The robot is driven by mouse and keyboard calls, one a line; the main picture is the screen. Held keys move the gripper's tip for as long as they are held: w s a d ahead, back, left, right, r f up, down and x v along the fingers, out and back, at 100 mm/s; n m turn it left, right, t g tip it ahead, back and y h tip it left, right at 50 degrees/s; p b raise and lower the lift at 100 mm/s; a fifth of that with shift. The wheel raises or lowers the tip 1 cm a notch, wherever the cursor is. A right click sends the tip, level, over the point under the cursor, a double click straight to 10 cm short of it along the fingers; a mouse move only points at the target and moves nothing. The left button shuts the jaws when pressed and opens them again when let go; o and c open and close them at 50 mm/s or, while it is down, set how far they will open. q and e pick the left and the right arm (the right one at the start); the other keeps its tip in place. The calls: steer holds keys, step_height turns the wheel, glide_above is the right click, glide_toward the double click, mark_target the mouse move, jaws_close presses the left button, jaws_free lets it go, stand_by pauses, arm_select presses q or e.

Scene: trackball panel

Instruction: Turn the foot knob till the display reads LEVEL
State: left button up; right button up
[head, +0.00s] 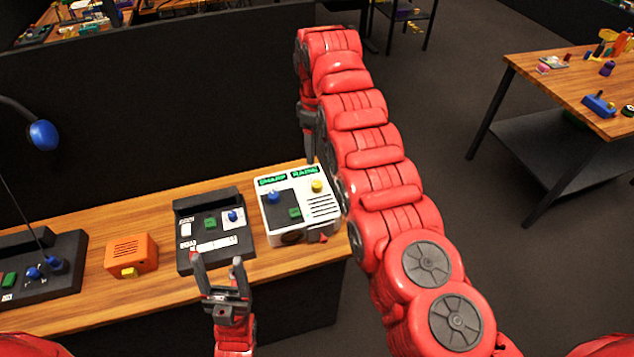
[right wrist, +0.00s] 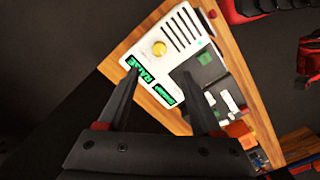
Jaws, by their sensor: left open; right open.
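The white trackball panel (head: 272,222) stands at the right end of the wooden bench. It has two green displays; the right display (head: 305,173) seems to read RAISE, also in the right wrist view (right wrist: 146,76). The other display (head: 271,180) is too small to read surely. A yellow knob (head: 317,186) and a blue ball (head: 273,196) are on top. A small red part (head: 323,238) shows low at its front right; I cannot tell whether it is the foot knob. My right gripper (right wrist: 160,74) is open and empty above the panel's display edge. My left gripper (head: 217,261) is open and empty before the black panel.
A black control panel (head: 184,237) sits left of the white one, then an orange box (head: 132,252) and another dark panel (head: 68,277). A dark partition (head: 150,120) stands behind the bench. My right arm hides the bench's right end.

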steer(key=p, duration=0.3)
glide_above(317, 184)
step_height(317, 184, down, 7)
steer(key=shift+r, duration=0.1)
step_height(317, 184, down, 4)
steer(key=shift+f+b, duration=0.25)
steer(key=shift+b, duration=0.45)
steer(key=shift+w+f+b, duration=0.1)
steer(key=shift+f+b, duration=0.2)
steer(key=shift+f, duration=0.4)
jaws_close()
